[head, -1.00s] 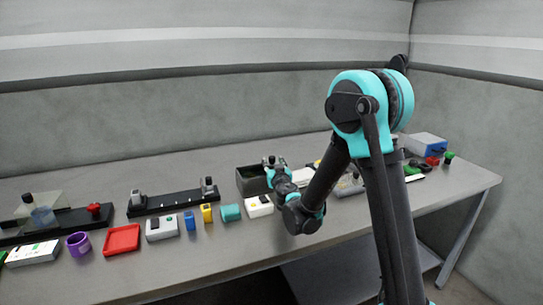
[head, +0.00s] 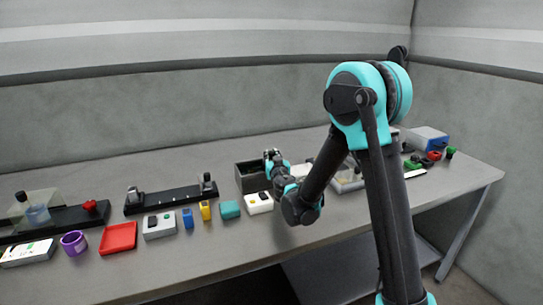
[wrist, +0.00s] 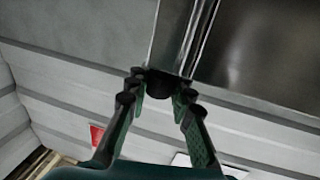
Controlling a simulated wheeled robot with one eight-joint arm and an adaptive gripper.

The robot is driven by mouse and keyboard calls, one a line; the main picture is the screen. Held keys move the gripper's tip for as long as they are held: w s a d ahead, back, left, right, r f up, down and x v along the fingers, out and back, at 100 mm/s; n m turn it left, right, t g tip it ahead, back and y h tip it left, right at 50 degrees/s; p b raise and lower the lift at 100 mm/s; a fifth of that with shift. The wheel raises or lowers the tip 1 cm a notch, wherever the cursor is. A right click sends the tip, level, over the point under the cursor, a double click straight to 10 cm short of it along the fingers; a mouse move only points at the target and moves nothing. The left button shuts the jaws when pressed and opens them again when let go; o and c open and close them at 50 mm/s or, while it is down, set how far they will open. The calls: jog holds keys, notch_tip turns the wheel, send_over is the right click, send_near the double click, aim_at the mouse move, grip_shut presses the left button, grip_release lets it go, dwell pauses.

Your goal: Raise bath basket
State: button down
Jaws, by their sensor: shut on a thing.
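A dark open-topped box (head: 253,177), which looks like the bath, stands near the back middle of the table. My gripper (head: 270,156) is at its right side, just above rim height in the head view. In the wrist view my gripper (wrist: 160,92) is shut on a dark knob or handle end (wrist: 163,82) between the fingertips. A shiny metallic part (wrist: 176,38) runs up from it. I take the held part to be the basket's handle. The basket's body is not clearly visible, and I cannot tell how far it is out of the box.
A white device (head: 259,203), a teal block (head: 230,209), a yellow block (head: 205,210) and a blue block (head: 188,219) stand in front and left. A black rail (head: 170,199) lies further left. A red tray (head: 118,238) sits near the front edge.

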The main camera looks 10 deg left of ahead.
jog(key=shift+r, duration=3.3)
jog(key=c, duration=1.3)
grip_release()
jog(key=shift+s, duration=0.1)
jog(key=v, duration=1.1)
jog(key=shift+s+d, duration=0.15)
jog(key=shift+s, duration=0.25)
